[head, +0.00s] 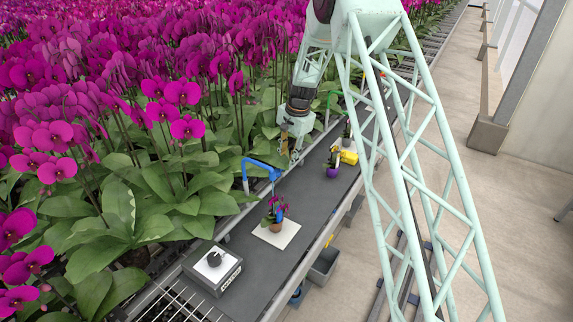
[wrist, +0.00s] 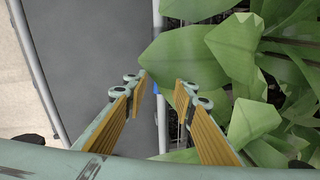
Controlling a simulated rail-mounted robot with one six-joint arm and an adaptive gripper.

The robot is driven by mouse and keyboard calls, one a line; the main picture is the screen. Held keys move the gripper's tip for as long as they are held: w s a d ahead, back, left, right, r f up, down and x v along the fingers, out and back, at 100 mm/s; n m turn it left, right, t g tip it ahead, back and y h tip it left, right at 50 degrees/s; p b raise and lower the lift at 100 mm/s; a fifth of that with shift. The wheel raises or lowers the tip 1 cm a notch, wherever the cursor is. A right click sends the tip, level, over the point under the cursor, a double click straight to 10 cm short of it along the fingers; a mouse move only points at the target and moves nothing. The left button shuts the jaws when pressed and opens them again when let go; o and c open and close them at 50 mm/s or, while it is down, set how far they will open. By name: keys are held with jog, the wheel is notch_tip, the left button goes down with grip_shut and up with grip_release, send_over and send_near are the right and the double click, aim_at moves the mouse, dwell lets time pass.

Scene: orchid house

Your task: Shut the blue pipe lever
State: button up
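A blue bent pipe (head: 259,163) rises at the left edge of the dark bench and arches over it. I cannot make out its lever separately or tell how it is turned. My gripper (head: 296,158) hangs near the bench's left edge, a little beyond and to the right of the pipe. In the wrist view, my gripper (wrist: 162,84) is open, with its two orange-padded fingers apart and nothing held. A small blue patch (wrist: 155,88) shows between the fingertips, beyond them; whether it is the lever is unclear.
Broad orchid leaves (wrist: 180,60) crowd the right side in the wrist view. A green pipe (head: 329,101) stands farther back.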

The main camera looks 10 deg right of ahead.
aim_at(286, 165)
jog(key=shift+w+a+f, duration=0.1)
jog(key=shift+w+f, duration=0.05)
jog(key=shift+f, duration=0.75)
jog(key=shift+w+a+f, duration=0.1)
jog(key=shift+w+f, duration=0.05)
jog(key=shift+f, duration=0.7)
jog(key=shift+c, duration=0.7)
grip_shut()
